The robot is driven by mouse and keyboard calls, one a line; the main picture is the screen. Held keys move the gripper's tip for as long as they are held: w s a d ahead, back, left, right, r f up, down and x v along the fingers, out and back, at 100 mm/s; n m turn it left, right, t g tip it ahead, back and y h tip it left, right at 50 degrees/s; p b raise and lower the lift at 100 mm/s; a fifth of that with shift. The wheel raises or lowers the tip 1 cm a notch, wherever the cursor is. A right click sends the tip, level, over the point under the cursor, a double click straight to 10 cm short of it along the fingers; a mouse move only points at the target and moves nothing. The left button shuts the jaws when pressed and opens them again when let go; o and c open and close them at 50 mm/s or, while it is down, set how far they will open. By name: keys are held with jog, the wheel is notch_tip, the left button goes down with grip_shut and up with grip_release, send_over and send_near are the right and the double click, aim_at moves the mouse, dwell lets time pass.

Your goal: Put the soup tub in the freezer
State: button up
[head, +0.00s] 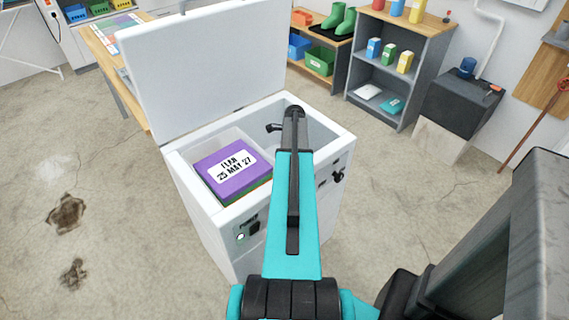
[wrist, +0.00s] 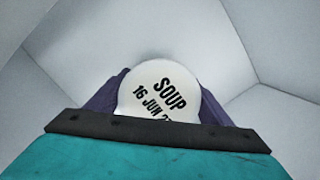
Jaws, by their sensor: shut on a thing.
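The soup tub (wrist: 165,88) shows in the wrist view as a round white lid printed "SOUP 16 JUN", with the last digits cut off. My gripper (wrist: 160,98) is shut on it, with a dark purple finger on each side. Pale walls surround the tub in that view. The white chest freezer (head: 184,176) stands open in the middle of the head view, its lid (head: 215,65) raised. My arm reaches over the freezer's right part and hides the gripper and tub in the head view. I cannot tell whether the tub touches the freezer floor.
A purple box (head: 230,178) labelled "FLAN 25 MAY 27" sits in the freezer's left part, on top of other boxes. Shelves (head: 391,75) stand behind the freezer at the right. A wooden table (head: 103,52) stands behind at the left.

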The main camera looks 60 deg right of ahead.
jog(key=shift+f, duration=0.35)
jog(key=shift+f, duration=0.1)
jog(key=o, duration=1.5)
jog(key=shift+o, duration=0.2)
jog(key=shift+s+d+r+b, duration=0.15)
jog(key=shift+s+r, duration=0.15)
jog(key=shift+r, duration=1.7)
jog(key=shift+s+d+r+b, duration=0.15)
jog(key=shift+s+r, duration=0.1)
jog(key=shift+r, duration=1.8)
jog(key=shift+s+d+r+b, duration=0.15)
jog(key=shift+s+r, duration=0.15)
jog(key=shift+r, duration=1.7)
